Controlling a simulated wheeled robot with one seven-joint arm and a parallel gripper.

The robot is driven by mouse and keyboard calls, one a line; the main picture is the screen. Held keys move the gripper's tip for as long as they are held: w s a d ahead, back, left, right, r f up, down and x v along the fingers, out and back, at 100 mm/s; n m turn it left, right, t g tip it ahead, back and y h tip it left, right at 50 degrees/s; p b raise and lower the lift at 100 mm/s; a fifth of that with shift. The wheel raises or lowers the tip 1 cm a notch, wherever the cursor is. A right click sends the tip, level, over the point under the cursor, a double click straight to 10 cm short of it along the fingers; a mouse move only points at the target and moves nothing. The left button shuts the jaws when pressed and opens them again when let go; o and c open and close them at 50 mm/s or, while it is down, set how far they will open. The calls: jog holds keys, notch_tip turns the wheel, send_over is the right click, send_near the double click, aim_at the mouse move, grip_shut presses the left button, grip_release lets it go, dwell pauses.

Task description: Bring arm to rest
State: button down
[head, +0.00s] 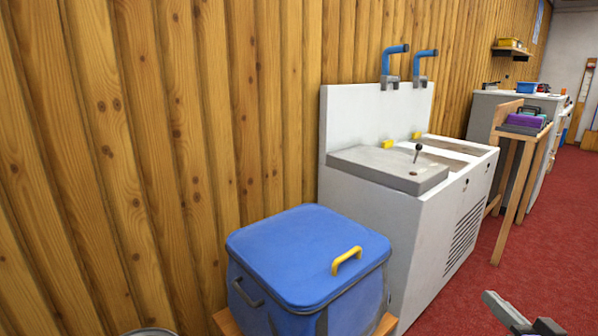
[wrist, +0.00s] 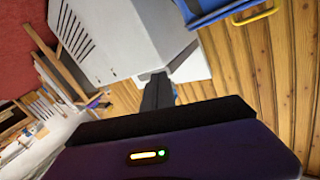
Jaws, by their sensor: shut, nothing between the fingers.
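My gripper (wrist: 158,90) shows in the wrist view, with its dark fingers together and nothing between them. Beyond the fingertips in that view is the white sink cabinet (wrist: 115,35), seen tilted. In the head view only a small grey and black part of my arm shows at the bottom right corner, over the red floor. Most of the arm is out of the picture.
A blue cooler (head: 300,255) with a yellow handle stands on a wooden support beside the white sink cabinet (head: 425,250). A wooden stand (head: 520,170) holds purple and green items. Wood panelling (head: 200,120) runs along the left. Red floor (head: 550,250) is clear at right.

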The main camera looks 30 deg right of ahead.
jog(key=s+a+f+n+y, duration=0.25)
jog(key=s+a, duration=0.35)
jog(key=a, duration=0.6)
jog(key=s+a+f+n+g+y, duration=0.1)
jog(key=s+a+f+n+y, duration=0.15)
jog(key=s+a, duration=0.65)
jog(key=s+a+f+n+y, duration=0.2)
jog(key=a+f, duration=0.1)
jog(key=a, duration=1.3)
notch_tip(320, 180, up, 34)
jog(key=p, duration=3.4)
jog(key=shift+n, duration=0.3)
jog(key=shift+s, duration=0.1)
